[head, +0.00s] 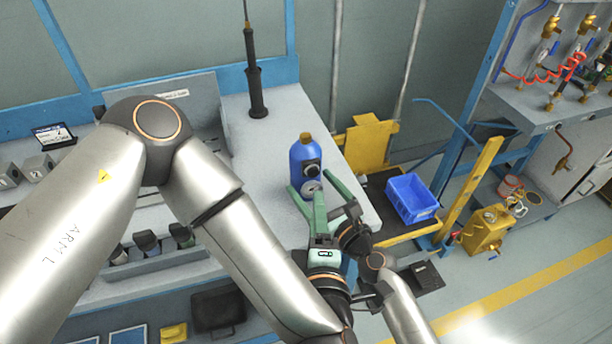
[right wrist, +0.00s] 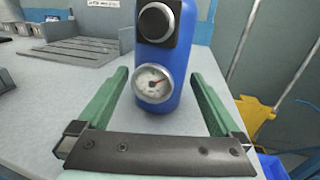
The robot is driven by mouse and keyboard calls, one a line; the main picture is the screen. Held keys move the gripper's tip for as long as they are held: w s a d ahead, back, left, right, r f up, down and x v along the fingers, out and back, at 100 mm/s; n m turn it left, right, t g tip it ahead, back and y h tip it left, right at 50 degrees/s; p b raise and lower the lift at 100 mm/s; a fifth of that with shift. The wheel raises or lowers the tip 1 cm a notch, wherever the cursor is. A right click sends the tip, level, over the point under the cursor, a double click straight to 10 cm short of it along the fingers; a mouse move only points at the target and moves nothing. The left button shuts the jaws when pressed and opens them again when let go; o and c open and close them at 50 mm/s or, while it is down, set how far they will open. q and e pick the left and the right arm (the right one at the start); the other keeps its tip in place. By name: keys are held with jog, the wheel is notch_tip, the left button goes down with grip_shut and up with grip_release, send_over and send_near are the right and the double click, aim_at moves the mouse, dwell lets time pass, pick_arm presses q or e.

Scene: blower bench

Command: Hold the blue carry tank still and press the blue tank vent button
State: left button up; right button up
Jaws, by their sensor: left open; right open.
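The blue carry tank (head: 303,155) stands upright on the grey bench near its right end, with a brass-coloured cap on top. Its front bears a round dark button in a silver ring on a black block (head: 313,170), with a white gauge (head: 311,188) below. The right wrist view shows the tank (right wrist: 180,95), the button (right wrist: 155,22) and the gauge (right wrist: 153,83) close up. My right gripper (right wrist: 158,78) is open, its green fingers spread either side of the tank's lower front, with gaps visible. My left gripper (head: 320,205) is just in front of the tank, seen nearly edge-on, partly overlapping the right one.
A black rod-like tool (head: 254,85) stands at the bench's back. A blue crate (head: 412,198) sits right of the bench, near a yellow panel (head: 370,142). A yellow can (head: 486,230) stands on the floor. The bench left of the tank is mostly clear.

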aim_at(305, 176)
jog(key=shift+x, duration=1.95)
grip_shut()
pick_arm(q)
grip_shut()
dwell(2.8)
